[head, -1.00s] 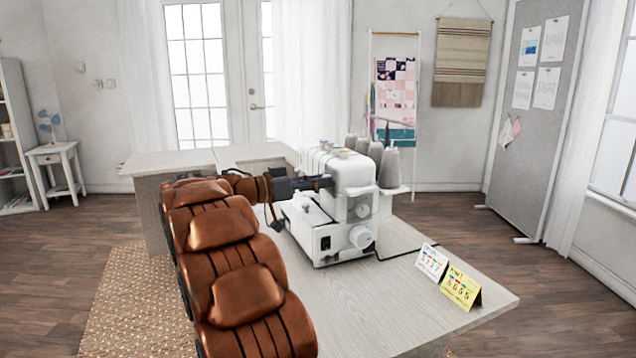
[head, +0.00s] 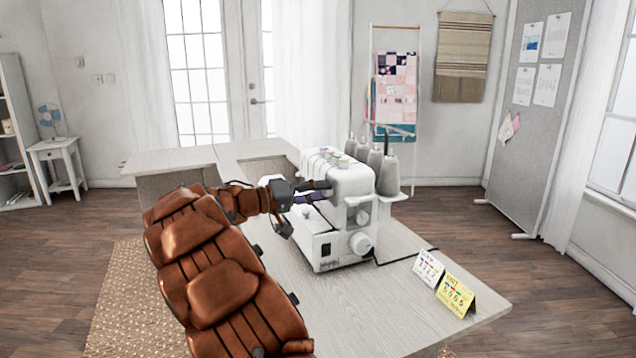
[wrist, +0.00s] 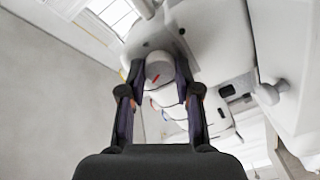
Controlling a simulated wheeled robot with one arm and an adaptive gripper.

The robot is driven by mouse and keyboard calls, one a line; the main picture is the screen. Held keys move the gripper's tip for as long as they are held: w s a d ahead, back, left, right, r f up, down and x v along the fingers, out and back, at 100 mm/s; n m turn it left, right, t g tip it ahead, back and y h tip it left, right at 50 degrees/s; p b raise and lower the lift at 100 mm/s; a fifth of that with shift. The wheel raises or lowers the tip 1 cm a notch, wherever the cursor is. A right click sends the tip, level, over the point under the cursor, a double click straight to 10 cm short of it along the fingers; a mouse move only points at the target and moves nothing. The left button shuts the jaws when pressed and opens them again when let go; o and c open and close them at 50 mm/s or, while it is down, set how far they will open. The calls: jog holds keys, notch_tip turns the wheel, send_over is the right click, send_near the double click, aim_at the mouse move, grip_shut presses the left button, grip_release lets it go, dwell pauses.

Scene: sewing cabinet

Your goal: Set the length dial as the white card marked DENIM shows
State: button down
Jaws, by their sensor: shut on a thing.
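The white sewing machine (head: 338,222) stands on the pale wood table. In the wrist view my gripper (wrist: 161,66) is shut on a round white dial (wrist: 159,70) with a red mark, one dark finger on each side. I cannot read a label on this dial. In the head view my gripper (head: 312,190) is at the machine's left side, and the dial is hidden there. The white card (head: 428,268) stands at the table's right front with coloured marks and digits, too small to read surely. A yellow card marked KNIT (head: 457,290) stands beside it.
Grey thread cones (head: 389,174) stand behind the machine. A black cord (head: 395,257) runs across the table. The table front (head: 370,310) is clear.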

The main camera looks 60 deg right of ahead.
jog(key=shift+w+n+p, duration=0.15)
jog(key=shift+n+p, duration=6.25)
jog(key=shift+p, duration=0.2)
jog(key=shift+f, duration=0.1)
jog(key=c, duration=0.8)
grip_release()
jog(key=v, duration=1.2)
